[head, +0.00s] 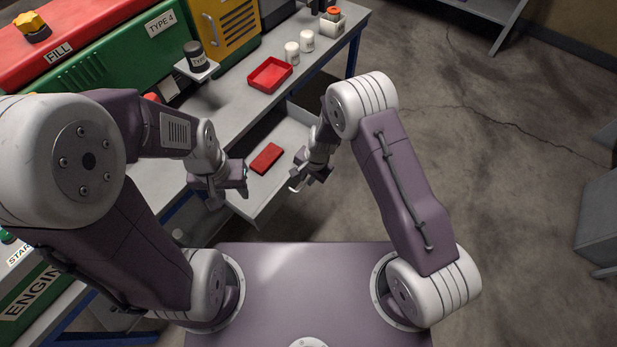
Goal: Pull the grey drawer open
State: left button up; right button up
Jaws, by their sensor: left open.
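The grey drawer (288,137) stands out from under the grey workbench, so its inside shows. A flat red object (267,158) lies in it. My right gripper (297,184) is at the drawer's outer front side. Its fingers are small and partly hidden by the wrist, so I cannot tell whether they are shut or touch a handle. The drawer's handle is not clearly visible. My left gripper (230,194) is open above the near left part of the drawer, and I see nothing between its fingers.
On the workbench (232,97) are a red tray (270,75), two white cups (292,52), and a dark can (195,57) on a small stand. Red and green machines line its back.

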jog(key=shift+o, duration=0.7)
notch_tip(320, 180, up, 9)
jog(key=s+d+p, duration=0.1)
jog(key=p, duration=0.1)
jog(key=shift+d, duration=0.2)
jog(key=shift+p, duration=0.3)
